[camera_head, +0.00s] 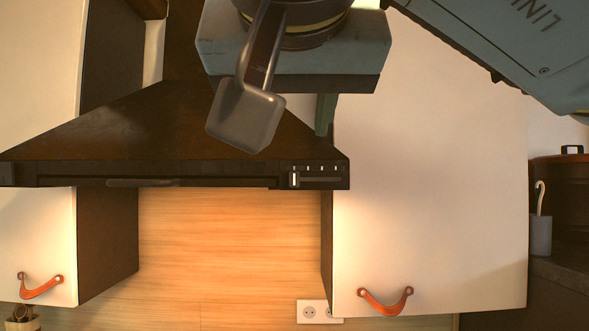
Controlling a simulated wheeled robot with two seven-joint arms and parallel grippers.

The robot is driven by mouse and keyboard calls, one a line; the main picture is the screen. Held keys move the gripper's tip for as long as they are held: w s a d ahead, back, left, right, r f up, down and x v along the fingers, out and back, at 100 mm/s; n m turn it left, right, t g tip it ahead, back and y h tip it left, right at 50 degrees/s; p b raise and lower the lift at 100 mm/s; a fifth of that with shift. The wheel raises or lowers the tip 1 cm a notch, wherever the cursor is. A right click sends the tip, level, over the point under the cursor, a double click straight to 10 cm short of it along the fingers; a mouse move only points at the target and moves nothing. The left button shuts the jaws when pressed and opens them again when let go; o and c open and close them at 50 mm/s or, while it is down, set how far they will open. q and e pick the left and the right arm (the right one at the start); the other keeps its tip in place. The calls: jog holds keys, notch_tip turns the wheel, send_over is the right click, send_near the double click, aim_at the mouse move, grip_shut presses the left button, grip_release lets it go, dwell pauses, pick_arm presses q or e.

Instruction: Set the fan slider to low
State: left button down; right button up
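The dark brown range hood (170,125) spans the left and middle of the head view. At the right end of its front edge is a small control panel with a pale fan slider (294,179). The slider knob sits at the left end of its slot, below a row of small light marks. My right gripper (246,118) hangs in from the top, in front of the hood and above the panel in the picture. One grey finger shows clearly; whether the fingers are apart cannot be told. It appears apart from the slider. My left gripper is not in view.
A white cabinet door (430,180) with an orange leather pull (386,303) stands right of the hood. Another leather pull (40,287) is at lower left. A wall socket (314,311) is below. The space under the hood looks clear.

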aim_at(295, 175)
jog(key=p+x, duration=0.2)
jog(key=x, duration=1)
jog(key=shift+w+f, duration=0.25)
jog(key=shift+w, duration=0.05)
jog(key=shift+c, duration=0.2)
grip_shut()
